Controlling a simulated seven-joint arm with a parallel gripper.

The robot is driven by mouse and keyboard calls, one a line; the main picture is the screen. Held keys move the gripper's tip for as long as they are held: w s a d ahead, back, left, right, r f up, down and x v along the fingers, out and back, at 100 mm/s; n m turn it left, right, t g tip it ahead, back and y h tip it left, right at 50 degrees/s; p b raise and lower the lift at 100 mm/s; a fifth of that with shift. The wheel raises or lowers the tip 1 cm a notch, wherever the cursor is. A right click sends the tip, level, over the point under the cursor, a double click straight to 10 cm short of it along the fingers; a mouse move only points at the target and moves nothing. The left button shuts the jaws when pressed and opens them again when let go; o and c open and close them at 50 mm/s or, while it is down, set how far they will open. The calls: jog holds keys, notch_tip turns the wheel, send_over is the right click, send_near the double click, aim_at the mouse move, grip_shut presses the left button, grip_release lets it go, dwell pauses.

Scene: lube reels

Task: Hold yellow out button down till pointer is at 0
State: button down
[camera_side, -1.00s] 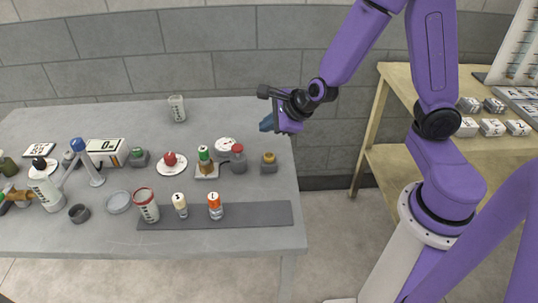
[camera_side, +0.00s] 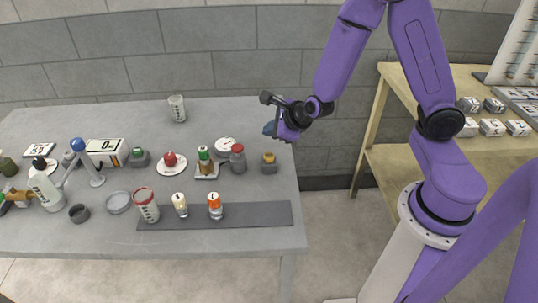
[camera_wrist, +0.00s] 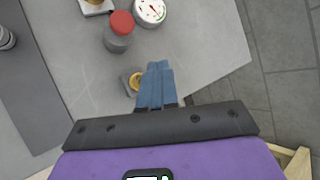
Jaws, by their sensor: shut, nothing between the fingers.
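The yellow button (camera_side: 269,157) sits on a small grey box at the right end of the table. In the wrist view the yellow button (camera_wrist: 134,83) is just left of my fingers, which partly hide its box. My gripper (camera_side: 269,129) is shut and empty, above and behind the button, apart from it in the side view. Its blue fingertips (camera_wrist: 159,66) point down toward the table. The white round dial (camera_side: 225,145) lies left of the button. In the wrist view the dial (camera_wrist: 150,11) shows a red pointer, but its reading is too small to tell.
A grey box with a red top (camera_side: 238,150) stands between the dial and the yellow button. A dark grey mat (camera_side: 255,215) lies in front. The table's right edge is close to the button.

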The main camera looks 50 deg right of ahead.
aim_at(271, 157)
jog(key=shift+f, duration=2.75)
jog(key=shift+f, duration=0.2)
jog(key=shift+f, duration=0.25)
jog(key=shift+f, duration=0.5)
dwell(2.2)
jog(key=shift+r, duration=0.1)
dwell(0.9)
jog(key=shift+r, duration=0.85)
jog(key=shift+r, duration=0.1)
